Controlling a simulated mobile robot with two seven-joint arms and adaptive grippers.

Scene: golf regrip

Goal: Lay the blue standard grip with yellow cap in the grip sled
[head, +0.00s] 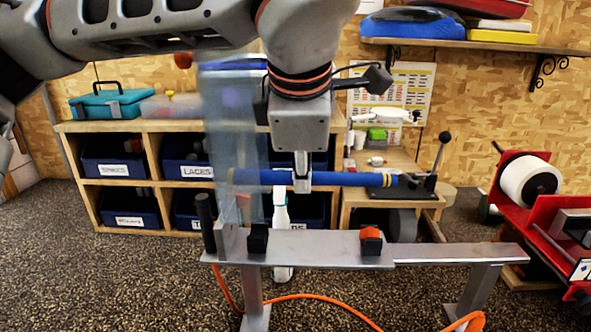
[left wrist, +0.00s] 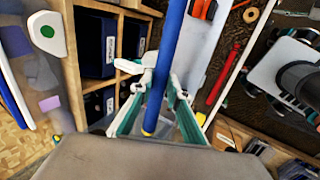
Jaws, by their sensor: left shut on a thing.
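A blue grip (head: 345,179) with yellow at its ends is held level across the middle of the head view. My left gripper (head: 302,182) is shut on it near its middle, from above. In the left wrist view the blue grip (left wrist: 167,55) runs between the fingers, its yellow end (left wrist: 148,130) towards the camera. The grip is above a grey metal rail (head: 320,248) that carries a black block (head: 258,240) and an orange-and-black block (head: 371,242). I cannot tell which fixture is the grip sled. My right gripper is not in view.
A translucent panel (head: 232,130) stands in front of the grip's left end. A wooden shelf (head: 150,126) with blue bins is behind. A red rack with a white roll (head: 531,182) is at right. An orange hose (head: 318,298) lies on the floor.

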